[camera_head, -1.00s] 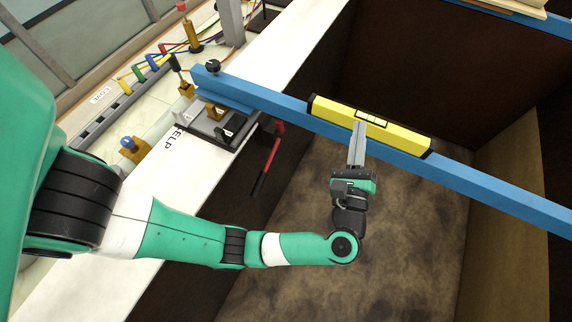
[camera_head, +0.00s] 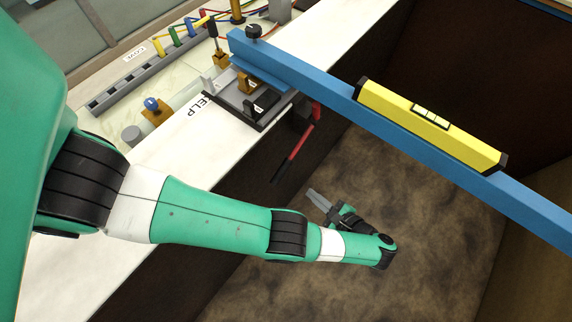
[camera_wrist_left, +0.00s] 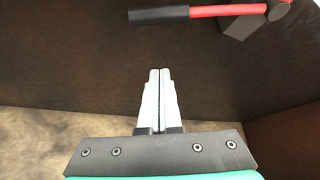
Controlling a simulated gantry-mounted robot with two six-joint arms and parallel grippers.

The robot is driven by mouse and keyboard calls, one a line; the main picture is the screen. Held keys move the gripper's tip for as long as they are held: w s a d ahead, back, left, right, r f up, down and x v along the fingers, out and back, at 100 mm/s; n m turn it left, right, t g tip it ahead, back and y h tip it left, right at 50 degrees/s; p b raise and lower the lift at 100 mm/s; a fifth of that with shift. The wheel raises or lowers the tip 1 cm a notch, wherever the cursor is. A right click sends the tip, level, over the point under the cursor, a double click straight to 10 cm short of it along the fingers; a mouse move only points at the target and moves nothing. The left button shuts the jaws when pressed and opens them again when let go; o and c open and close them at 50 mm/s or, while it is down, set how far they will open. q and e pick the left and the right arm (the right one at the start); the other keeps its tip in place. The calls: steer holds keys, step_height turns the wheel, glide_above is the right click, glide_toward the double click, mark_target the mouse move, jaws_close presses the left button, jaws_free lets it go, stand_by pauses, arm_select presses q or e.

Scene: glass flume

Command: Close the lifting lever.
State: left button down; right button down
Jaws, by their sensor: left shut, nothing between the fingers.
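The lifting lever (camera_head: 298,143) is a red bar with a black grip that slants down and left from its pivot beside the black mount, inside the flume. It also shows at the top of the left wrist view (camera_wrist_left: 215,11), with its black grip at left and its red part at right. My left gripper (camera_head: 312,195) is shut and empty. It is below and to the right of the lever's grip, apart from it. In the left wrist view the closed fingers (camera_wrist_left: 158,75) point toward the dark wall, below the lever. My right gripper is not in view.
A blue beam (camera_head: 330,90) crosses the flume, with a yellow spirit level (camera_head: 430,122) on it. A black base plate (camera_head: 240,108) sits on the white ledge (camera_head: 180,150) by the lever. Colored valves and hoses stand behind. The flume floor (camera_head: 400,190) is clear.

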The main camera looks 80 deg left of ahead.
mark_target(291, 156)
arm_select(q)
steer(key=s+a+f+p, duration=0.1)
steer(key=s+a+p, duration=0.1)
steer(key=s+a, duration=0.3)
steer(key=a, duration=0.2)
steer(key=shift+s+a, duration=0.25)
steer(key=shift+a, duration=0.1)
steer(key=shift+w+r, duration=0.1)
